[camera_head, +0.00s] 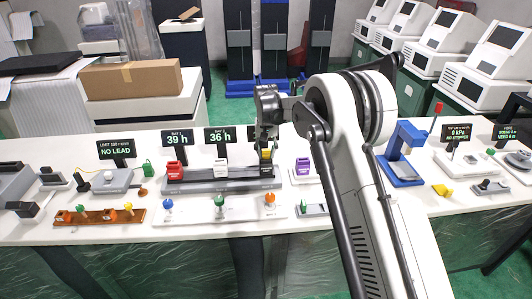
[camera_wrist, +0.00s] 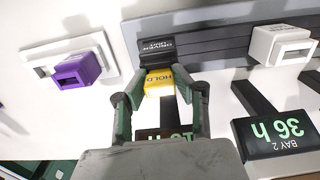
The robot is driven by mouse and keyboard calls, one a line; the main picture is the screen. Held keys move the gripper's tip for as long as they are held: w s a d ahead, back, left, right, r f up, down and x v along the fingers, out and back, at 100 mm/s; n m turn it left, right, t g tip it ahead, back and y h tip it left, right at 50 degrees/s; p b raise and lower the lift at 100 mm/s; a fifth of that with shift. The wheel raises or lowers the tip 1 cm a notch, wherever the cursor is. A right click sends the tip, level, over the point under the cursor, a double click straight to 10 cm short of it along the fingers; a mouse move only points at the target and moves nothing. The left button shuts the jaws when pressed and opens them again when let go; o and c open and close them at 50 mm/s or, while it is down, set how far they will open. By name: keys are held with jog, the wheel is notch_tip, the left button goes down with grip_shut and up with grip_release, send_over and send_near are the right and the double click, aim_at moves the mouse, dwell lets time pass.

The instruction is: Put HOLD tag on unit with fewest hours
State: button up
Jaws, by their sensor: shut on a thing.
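The yellow HOLD tag (camera_wrist: 158,79) is between the fingertips of my gripper (camera_wrist: 160,74) in the wrist view. My gripper is shut on it. The tag is right at the black unit (camera_wrist: 157,49); I cannot tell whether they touch. In the head view my gripper (camera_head: 265,143) is above the black unit (camera_head: 266,170), at the right end of the grey rack (camera_head: 220,185). A red unit (camera_head: 175,171) and a white unit (camera_head: 221,169) stand left of it. Displays read 39 h (camera_head: 177,139) for bay 1 and 36 h (camera_head: 220,137) for bay 2. The third display (camera_wrist: 165,133) is partly hidden by my gripper.
A purple block (camera_head: 302,166) stands on a white plate right of the rack. A white strip with coloured knobs (camera_head: 219,208) lies in front. A blue press (camera_head: 404,155) stands further right. An orange tray (camera_head: 98,217) lies at the left front.

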jog(key=shift+f, duration=0.15)
jog(key=o, duration=0.3)
jog(key=shift+f, duration=0.1)
jog(key=o, duration=0.5)
